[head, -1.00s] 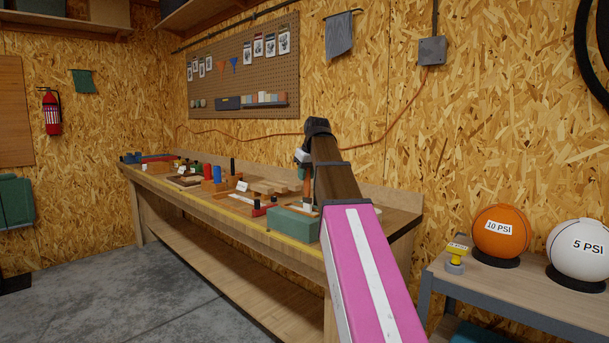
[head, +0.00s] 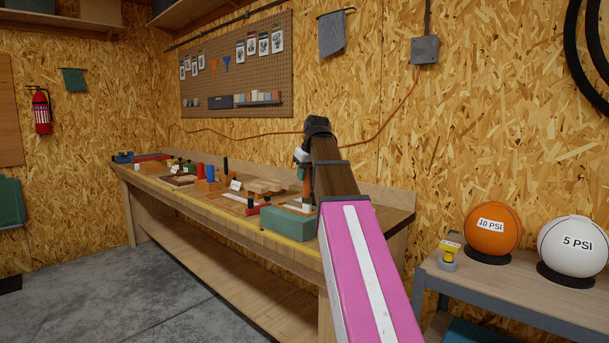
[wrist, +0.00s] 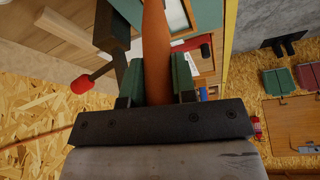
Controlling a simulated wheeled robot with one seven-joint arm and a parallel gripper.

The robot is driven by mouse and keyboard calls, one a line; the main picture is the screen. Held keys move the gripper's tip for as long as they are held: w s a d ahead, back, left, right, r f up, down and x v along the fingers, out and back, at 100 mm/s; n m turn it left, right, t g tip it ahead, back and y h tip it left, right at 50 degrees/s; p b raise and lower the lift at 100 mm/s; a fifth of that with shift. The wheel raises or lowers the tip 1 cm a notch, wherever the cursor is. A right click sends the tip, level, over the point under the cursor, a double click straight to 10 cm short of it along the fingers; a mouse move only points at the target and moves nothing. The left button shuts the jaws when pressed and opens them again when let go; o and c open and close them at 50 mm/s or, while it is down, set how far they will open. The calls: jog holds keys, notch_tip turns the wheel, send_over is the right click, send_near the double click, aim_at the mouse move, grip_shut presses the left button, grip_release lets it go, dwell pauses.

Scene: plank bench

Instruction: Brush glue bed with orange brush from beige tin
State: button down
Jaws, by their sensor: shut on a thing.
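My gripper (wrist: 157,88) is shut on the orange brush (wrist: 156,45), with green pads on both sides of its handle. In the head view the brush (head: 307,188) hangs down, close above a green block (head: 287,224) at the near end of the bench. A pale, framed patch (wrist: 176,14) on the green block shows beside the handle in the wrist view; I cannot tell for sure that it is the glue bed. The brush's bristles are out of sight. I cannot make out the beige tin.
The plank bench (head: 190,203) holds a red-ended clamp (head: 251,208), wooden blocks (head: 264,187) and red and blue cylinders farther left. A side table (head: 530,288) at right carries an orange ball (head: 492,232) and a white ball (head: 572,246). The floor (head: 75,265) in front is clear.

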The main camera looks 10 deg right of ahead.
jog(key=shift+r, duration=0.1)
jog(key=shift+r, duration=3.95)
jog(key=w+a, duration=0.6)
jog(key=w, duration=0.3)
notch_tip(320, 180, down, 7)
jog(key=shift+s+f, duration=0.15)
jog(key=shift+f, duration=0.45)
jog(key=shift+d, duration=0.1)
